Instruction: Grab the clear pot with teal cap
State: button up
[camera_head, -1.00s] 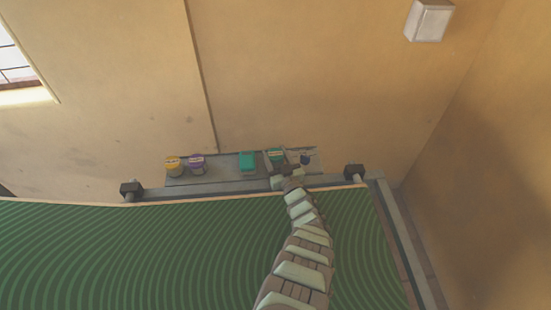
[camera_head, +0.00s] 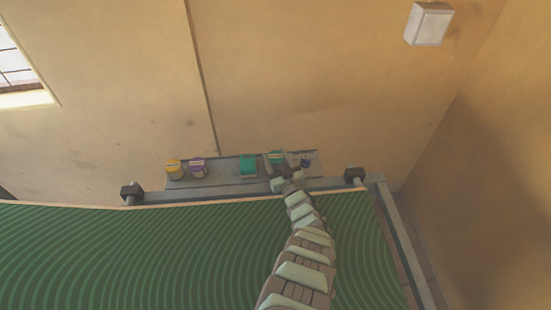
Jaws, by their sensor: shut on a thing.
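The clear pot with teal cap (camera_head: 276,157) is at the right part of the grey shelf, against the back wall. Only its teal top shows clearly; its body is mostly hidden behind my gripper. My gripper (camera_head: 279,161) is at the end of the arm, reaching over the shelf, with its fingers at the two sides of the pot. It is shut on this pot. I cannot tell whether the pot still touches the shelf.
On the grey shelf (camera_head: 225,176) stand a yellow-capped pot (camera_head: 174,169), a purple-capped pot (camera_head: 198,168), a teal box-like item (camera_head: 248,166) and a small dark blue item (camera_head: 305,162). A green patterned surface (camera_head: 130,255) fills the foreground. Black clamps flank the shelf.

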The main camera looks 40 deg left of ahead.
aim_at(275, 155)
notch_tip(275, 155, up, 20)
jog(key=p, duration=0.8)
jog(key=shift+f, duration=0.25)
